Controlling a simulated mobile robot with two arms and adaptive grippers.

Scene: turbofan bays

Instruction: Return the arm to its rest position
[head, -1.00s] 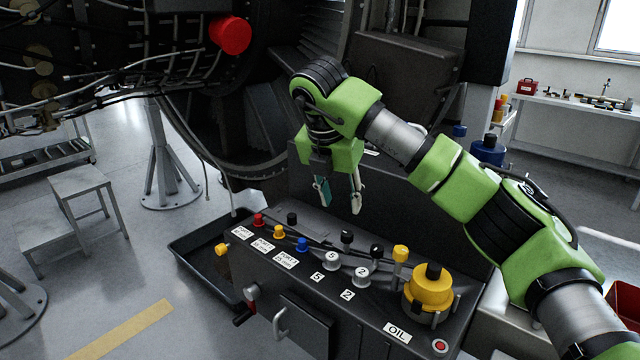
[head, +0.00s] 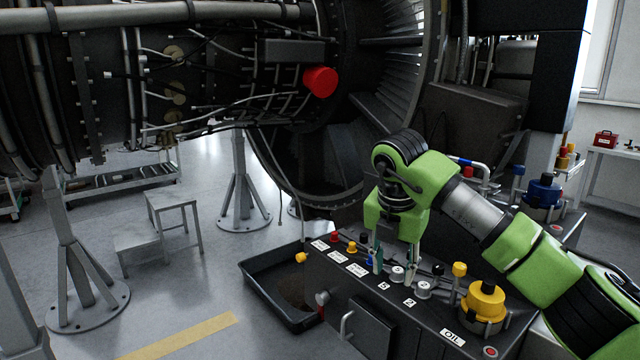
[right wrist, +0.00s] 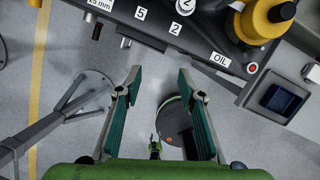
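My right arm comes in from the right in the head view, and its gripper (head: 395,266) hangs with its fingers pointing down. The fingers appear in front of the black test cart (head: 322,272), near its labels. In the right wrist view the two teal-lined fingers (right wrist: 157,82) are spread, with nothing between them. Behind them are floor and, at the top, the cart's labelled front edge. The exact height above the cart cannot be told. My left gripper is not seen in the head view.
The cart carries several knobs and a yellow valve cap (head: 484,298). A black drip tray (head: 262,290) lies left of it. The engine with a red cap (head: 320,82) is behind. A grey step stool (head: 172,202) stands left. Floor is free at front left.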

